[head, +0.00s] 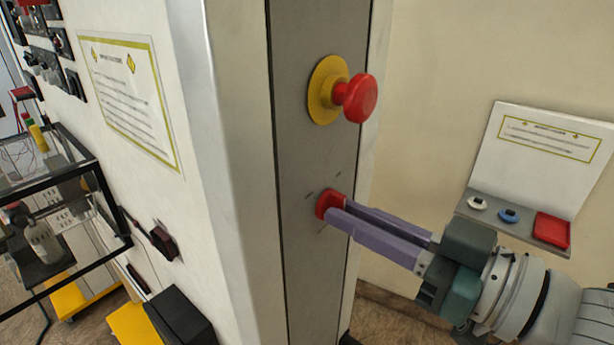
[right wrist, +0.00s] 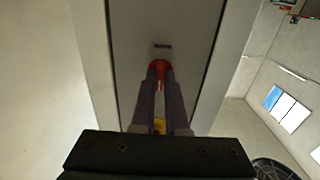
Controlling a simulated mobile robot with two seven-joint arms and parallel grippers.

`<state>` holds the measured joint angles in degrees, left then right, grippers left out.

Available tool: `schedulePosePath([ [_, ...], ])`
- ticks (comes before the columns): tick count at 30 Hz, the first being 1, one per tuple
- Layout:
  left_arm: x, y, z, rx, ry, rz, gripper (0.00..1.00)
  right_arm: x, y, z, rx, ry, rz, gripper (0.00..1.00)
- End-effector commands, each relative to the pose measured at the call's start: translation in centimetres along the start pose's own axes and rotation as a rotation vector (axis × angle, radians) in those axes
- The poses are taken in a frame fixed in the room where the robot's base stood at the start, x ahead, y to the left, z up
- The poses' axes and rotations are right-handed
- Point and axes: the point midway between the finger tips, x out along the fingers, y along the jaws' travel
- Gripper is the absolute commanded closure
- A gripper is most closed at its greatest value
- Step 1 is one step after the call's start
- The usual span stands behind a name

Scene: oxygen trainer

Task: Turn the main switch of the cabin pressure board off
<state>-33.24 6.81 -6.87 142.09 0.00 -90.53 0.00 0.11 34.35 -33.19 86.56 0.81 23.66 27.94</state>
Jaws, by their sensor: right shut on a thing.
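The main switch (head: 327,202) is a red knob on the grey front panel (head: 300,160) of an upright column. My right gripper (head: 336,212) reaches in from the right in the head view. Its two purple fingers are shut on the red knob and cover part of it. In the right wrist view the red knob (right wrist: 161,67) shows between the fingertips of the gripper (right wrist: 161,76), below a small dark label. The knob's exact angle is hard to tell. My left gripper is not in view.
A red emergency button (head: 358,98) on a yellow disc sticks out above the switch.

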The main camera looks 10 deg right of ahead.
Motion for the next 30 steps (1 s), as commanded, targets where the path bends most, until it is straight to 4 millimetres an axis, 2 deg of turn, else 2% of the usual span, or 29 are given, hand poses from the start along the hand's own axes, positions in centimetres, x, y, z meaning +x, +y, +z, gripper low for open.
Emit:
schedulePosePath([
  [18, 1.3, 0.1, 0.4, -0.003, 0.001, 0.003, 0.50, 0.0, 0.0, 0.1, -0.560, 0.001, 0.000, 1.00],
  [30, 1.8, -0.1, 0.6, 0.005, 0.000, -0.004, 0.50, 0.0, 0.1, 0.0, -0.768, 0.002, 0.000, 1.00],
])
